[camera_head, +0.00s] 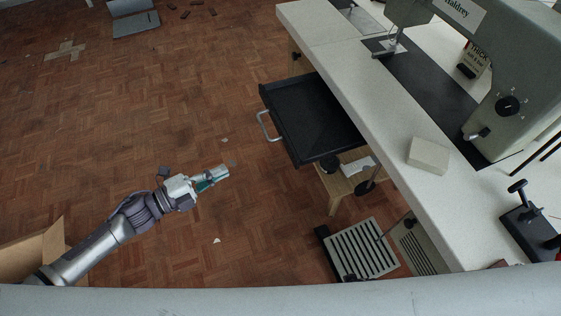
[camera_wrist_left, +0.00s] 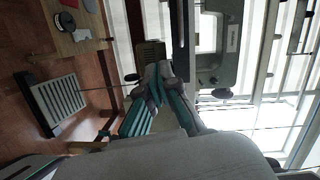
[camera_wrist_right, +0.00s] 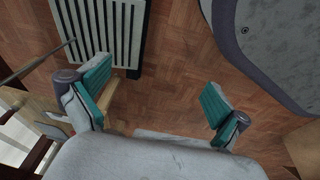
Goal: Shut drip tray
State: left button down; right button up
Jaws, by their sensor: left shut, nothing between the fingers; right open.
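The drip tray (camera_head: 312,118) is a shallow black tray pulled out from under the left edge of the white worktable (camera_head: 345,95) in the head view. Its metal bar handle (camera_head: 266,127) is on the side facing away from the table. My left gripper (camera_head: 224,172) is shut and empty, apart from the tray, lower left of the handle. The left wrist view also shows its fingers (camera_wrist_left: 160,88). My right gripper (camera_wrist_right: 155,95) is open and empty in the right wrist view, above the parquet floor; it is not in the head view.
A sewing machine (camera_head: 520,85) stands on the worktable with a pale block (camera_head: 428,155). A wooden stool (camera_head: 345,182) is below the tray's near end. A slatted pedal (camera_head: 360,250) lies on the floor. A cardboard box (camera_head: 40,247) is lower left. Floor left of the tray is mostly clear.

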aim_at(292, 158)
pick_arm(q)
jog(key=s+d+r+m+g+h, duration=0.2)
jog(key=s+d+r+m+g, duration=0.1)
jog(key=s+m, duration=0.15)
jog(key=x, duration=1.3)
jog(key=shift+w+d+r, duration=0.1)
jog(key=shift+w+d, duration=0.05)
jog(key=shift+w, duration=0.35)
pick_arm(e)
jog(key=s+f+g, duration=0.1)
jog(key=s+f, duration=0.5)
jog(key=shift+d+f+m, duration=0.3)
jog(key=shift+d, duration=0.05)
jog(key=shift+s, duration=0.15)
pick_arm(q)
jog(key=shift+d, duration=0.15)
